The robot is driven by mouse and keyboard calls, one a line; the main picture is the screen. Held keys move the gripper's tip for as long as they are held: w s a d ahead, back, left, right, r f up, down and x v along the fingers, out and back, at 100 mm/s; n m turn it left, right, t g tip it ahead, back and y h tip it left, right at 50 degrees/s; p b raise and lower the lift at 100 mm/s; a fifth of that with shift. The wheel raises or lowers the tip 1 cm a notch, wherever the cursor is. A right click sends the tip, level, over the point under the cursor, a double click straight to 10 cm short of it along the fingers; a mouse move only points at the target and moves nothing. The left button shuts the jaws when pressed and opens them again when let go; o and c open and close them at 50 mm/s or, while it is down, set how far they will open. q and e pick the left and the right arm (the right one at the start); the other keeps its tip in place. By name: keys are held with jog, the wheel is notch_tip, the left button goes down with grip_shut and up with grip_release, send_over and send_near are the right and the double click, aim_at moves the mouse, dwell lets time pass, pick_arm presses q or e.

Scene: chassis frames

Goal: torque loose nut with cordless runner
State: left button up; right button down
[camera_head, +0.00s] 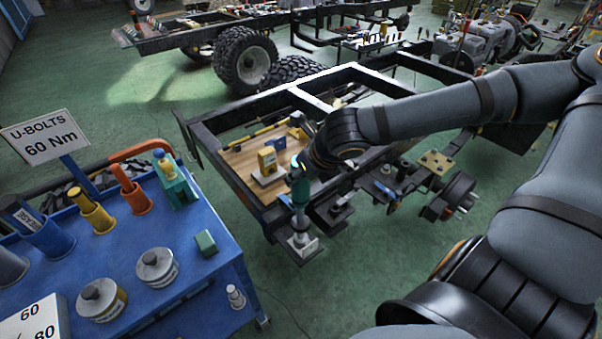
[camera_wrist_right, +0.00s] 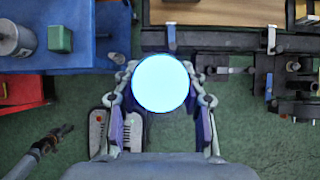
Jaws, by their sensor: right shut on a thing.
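My right arm enters from the right in the head view, and its gripper (camera_head: 304,172) is shut on the teal cordless runner (camera_head: 300,192). The runner points down, upright, over a bracket plate (camera_head: 303,247) at the chassis frame's near corner. Its lower end is at or just above the plate; contact cannot be told, and I cannot make out a nut there. In the right wrist view a bright pale-blue disc (camera_wrist_right: 160,83), seemingly the runner's end, sits between the fingers. My left gripper (camera_wrist_right: 62,136) shows small at lower left there; its opening is unclear.
A blue cart (camera_head: 205,284) at left carries lidded tins (camera_head: 157,268), a green block (camera_head: 205,243) and coloured holders. A wooden board (camera_head: 240,165) in the frame holds a yellow device (camera_head: 267,160). A hub (camera_head: 458,193) stands right of the plate. Green floor lies between cart and chassis.

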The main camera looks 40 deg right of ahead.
jog(key=shift+p, duration=0.4)
dwell(0.6)
jog(key=shift+w+r+p, duration=0.1)
jog(key=shift+r+p, duration=1.45)
jog(key=shift+p, duration=0.45)
